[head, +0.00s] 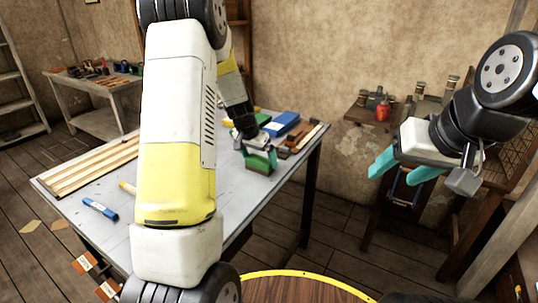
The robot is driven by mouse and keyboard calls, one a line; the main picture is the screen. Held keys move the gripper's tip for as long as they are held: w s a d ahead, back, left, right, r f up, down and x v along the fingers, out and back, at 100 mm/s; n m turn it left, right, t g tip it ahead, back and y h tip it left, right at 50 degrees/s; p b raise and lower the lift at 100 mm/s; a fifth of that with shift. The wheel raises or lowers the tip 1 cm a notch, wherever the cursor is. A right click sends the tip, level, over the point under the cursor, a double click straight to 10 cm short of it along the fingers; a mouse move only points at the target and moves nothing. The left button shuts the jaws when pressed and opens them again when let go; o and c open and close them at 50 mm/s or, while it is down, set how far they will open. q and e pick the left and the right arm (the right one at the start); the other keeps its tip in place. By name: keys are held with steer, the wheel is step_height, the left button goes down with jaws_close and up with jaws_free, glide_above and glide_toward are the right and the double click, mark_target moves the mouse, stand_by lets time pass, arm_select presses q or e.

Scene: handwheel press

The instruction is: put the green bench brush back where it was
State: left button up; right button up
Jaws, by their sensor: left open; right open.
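My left gripper (261,156) is over the right part of the grey table, with its teal fingers pointing down. It is open, and its fingers are around or just beside the top of a small green block-like thing (259,169), which looks like the green bench brush. My gripper partly hides it, and I cannot tell whether the fingers touch it. Another green thing (263,118) shows behind my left wrist, partly hidden. My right gripper (402,170) is open and empty in the air at the right, away from the table.
The grey table (150,205) carries light wooden strips (95,168), a small blue thing (101,210), a blue block (282,124) and brown wooden pieces (300,138). A wall shelf (362,117) with a red container (382,112) is at the right. My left arm hides the table's middle.

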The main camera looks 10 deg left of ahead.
arm_select(q)
steer(key=v, duration=1)
steer(key=s+d+r+n, duration=0.2)
steer(key=s+d+r, duration=0.2)
steer(key=s+r, duration=0.85)
steer(key=s+d+n+t, duration=0.1)
steer(key=s+d, duration=0.1)
steer(key=s, duration=1.4)
steer(key=shift+d+f+t+h, duration=0.2)
steer(key=shift+t+h, duration=0.1)
steer(key=shift+t, duration=0.1)
steer(key=shift+s, duration=0.15)
